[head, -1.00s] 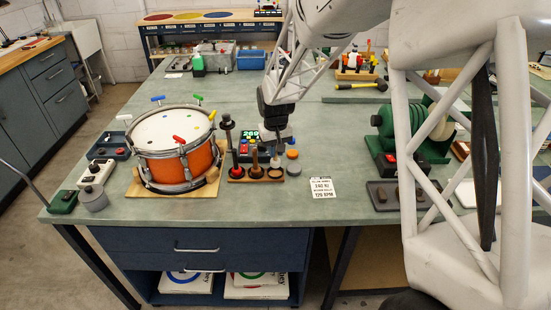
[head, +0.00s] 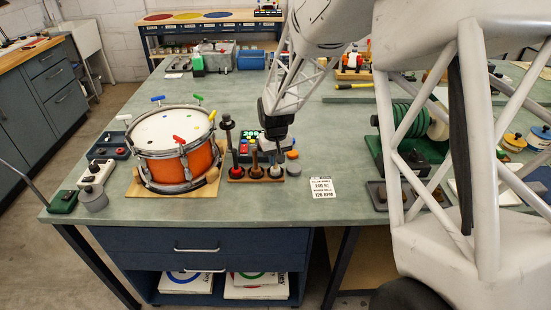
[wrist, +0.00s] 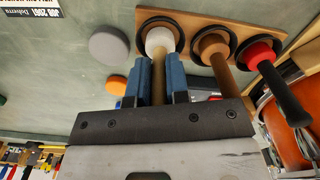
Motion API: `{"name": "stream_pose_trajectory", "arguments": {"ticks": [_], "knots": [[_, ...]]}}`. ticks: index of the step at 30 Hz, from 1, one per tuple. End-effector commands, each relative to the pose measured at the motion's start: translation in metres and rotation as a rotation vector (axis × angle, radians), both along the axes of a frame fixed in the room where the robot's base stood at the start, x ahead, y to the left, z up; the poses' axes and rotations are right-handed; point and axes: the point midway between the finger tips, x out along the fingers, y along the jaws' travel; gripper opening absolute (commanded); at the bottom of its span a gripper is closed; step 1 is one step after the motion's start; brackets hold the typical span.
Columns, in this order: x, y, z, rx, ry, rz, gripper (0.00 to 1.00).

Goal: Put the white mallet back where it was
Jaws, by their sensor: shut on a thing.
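The white mallet has a white head (wrist: 160,40) and a tan handle (wrist: 158,85). My gripper (wrist: 160,82) is shut on the handle, with a blue finger on each side. The white head is at the end socket of the wooden rack (wrist: 192,12), within its dark ring; I cannot tell whether it rests fully down. In the head view my gripper (head: 278,148) is above the right end of the rack, and the white head (head: 276,171) shows below it. A brown mallet (wrist: 212,48) and a red mallet (wrist: 262,55) stand in the other sockets.
A grey disc (wrist: 108,44) and an orange disc (wrist: 116,85) lie beside the rack. The orange drum (head: 203,160) stands to its left. A lit display box (head: 252,145) is just behind.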

Motion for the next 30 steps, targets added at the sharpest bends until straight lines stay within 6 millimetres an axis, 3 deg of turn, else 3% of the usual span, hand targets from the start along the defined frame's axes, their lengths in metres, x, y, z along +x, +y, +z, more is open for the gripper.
{"name": "stream_pose_trajectory", "arguments": {"ticks": [1, 2, 7, 20, 30], "knots": [[0.000, 0.000, -0.001, 0.000, 0.000, 0.000, 0.00], [0.000, 0.000, -0.001, 0.000, 0.000, 0.000, 0.17], [0.000, 0.000, -0.001, 0.000, 0.000, 0.000, 0.41], [0.000, 0.000, 0.002, 0.000, 0.001, 0.000, 0.41], [0.001, 0.000, 0.038, 0.001, -0.004, 0.000, 0.41]]}}
